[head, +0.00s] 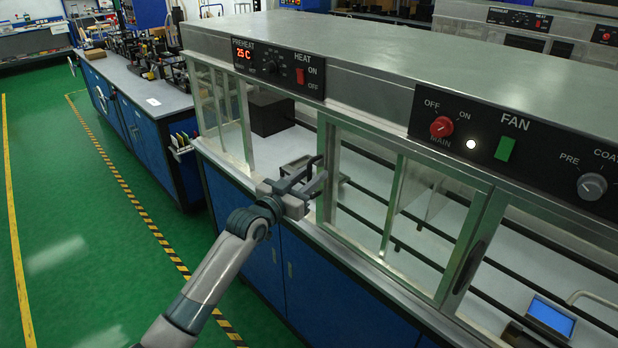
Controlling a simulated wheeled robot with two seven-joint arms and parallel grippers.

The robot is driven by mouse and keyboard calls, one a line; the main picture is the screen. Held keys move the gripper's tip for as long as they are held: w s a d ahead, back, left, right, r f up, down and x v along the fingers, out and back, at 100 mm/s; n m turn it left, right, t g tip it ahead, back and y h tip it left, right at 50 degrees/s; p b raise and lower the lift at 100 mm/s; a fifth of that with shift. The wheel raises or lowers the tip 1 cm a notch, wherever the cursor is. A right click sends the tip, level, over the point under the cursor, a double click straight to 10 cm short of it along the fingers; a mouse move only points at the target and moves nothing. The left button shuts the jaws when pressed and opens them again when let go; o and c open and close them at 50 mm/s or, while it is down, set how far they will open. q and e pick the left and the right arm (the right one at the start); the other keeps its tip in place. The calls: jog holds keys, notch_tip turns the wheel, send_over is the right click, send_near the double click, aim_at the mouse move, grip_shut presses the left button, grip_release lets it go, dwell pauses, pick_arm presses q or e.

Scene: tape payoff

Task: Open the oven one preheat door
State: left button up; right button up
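The preheat section of the oven (340,90) is at the upper middle of the head view, under a panel (278,69) marked PREHEAT that reads 25 C. Metal-framed glass (232,115) stands at its left end. Between this frame and the metal post on the right, I see into the chamber, with no frame crossing the gap. A dark box (270,113) sits inside. My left gripper (322,168) is at the right end of this gap, close to the post. Its fingers look apart, with nothing clearly between them; contact with the post cannot be told. My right gripper is out of view.
A framed glass section (400,210) with a dark handle (470,266) lies to the right, under the FAN panel (515,140). Blue cabinets (345,305) stand below the sill. A cluttered bench (135,80) is at the left. The green floor (70,220) is clear.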

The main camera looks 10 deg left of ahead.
pick_arm(q)
jog(key=shift+s+a, duration=0.1)
jog(key=shift+a, duration=0.05)
jog(key=shift+s+a+f+b, duration=0.1)
jog(key=shift+s+a+b, duration=0.2)
jog(key=shift+s, duration=0.25)
jog(key=b+v, duration=0.4)
jog(key=v, duration=1.2)
jog(key=shift+d, duration=0.2)
